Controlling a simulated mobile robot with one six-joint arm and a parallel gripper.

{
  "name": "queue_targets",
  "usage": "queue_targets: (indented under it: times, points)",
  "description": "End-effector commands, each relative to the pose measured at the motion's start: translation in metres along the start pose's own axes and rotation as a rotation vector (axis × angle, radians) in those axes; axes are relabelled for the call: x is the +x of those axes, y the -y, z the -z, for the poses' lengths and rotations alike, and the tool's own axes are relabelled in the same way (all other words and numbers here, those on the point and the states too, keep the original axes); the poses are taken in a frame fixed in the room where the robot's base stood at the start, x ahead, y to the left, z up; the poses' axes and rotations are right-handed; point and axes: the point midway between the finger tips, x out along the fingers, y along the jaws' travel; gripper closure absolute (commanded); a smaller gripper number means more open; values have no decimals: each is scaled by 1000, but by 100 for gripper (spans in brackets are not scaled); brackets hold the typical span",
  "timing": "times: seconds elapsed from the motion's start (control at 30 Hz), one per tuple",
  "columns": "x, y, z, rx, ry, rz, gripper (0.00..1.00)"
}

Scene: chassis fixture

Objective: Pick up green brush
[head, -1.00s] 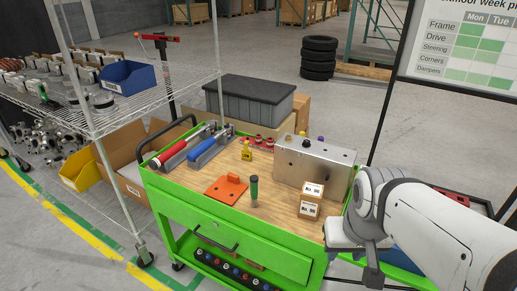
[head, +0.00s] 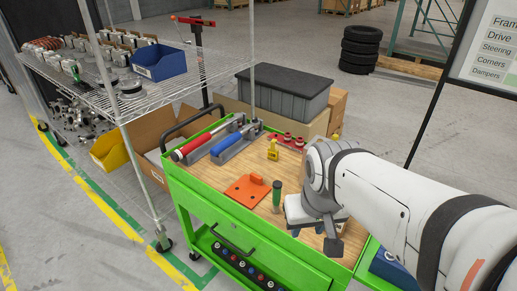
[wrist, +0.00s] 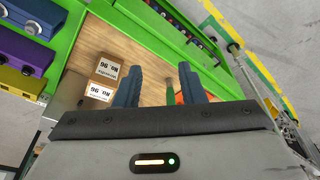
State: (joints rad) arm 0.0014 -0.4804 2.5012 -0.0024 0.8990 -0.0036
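The green brush (head: 277,190) stands upright on the wooden top of the green cart (head: 203,205) in the head view, with its green end up. It is just left of my arm's end and beside an orange block (head: 246,191). In the wrist view part of the green brush (wrist: 185,78) shows beside the right finger, which partly hides it. My gripper (wrist: 161,72) is open, its two blue-grey fingers wide apart with nothing held between them.
A yellow piece (head: 272,150) and red-and-blue tools (head: 200,143) stand farther back on the cart. A wire shelf (head: 125,100) is at left, and a black bin (head: 284,92) stands behind the cart.

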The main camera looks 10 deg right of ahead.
Motion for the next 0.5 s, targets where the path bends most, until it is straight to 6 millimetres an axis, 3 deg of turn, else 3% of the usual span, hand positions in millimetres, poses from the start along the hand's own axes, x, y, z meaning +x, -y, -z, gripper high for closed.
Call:
queue_targets:
  times: [0.1, 0.27, 0.37, 0.5]
  points:
    - [0, 0, 0, 0, 0, 0, 64]
    - [2, 0, 7, 1, -3, -1, 51]
    - [9, 5, 24, 1, -14, -1, 48]
    - [28, 9, 66, 5, -45, -4, 48]
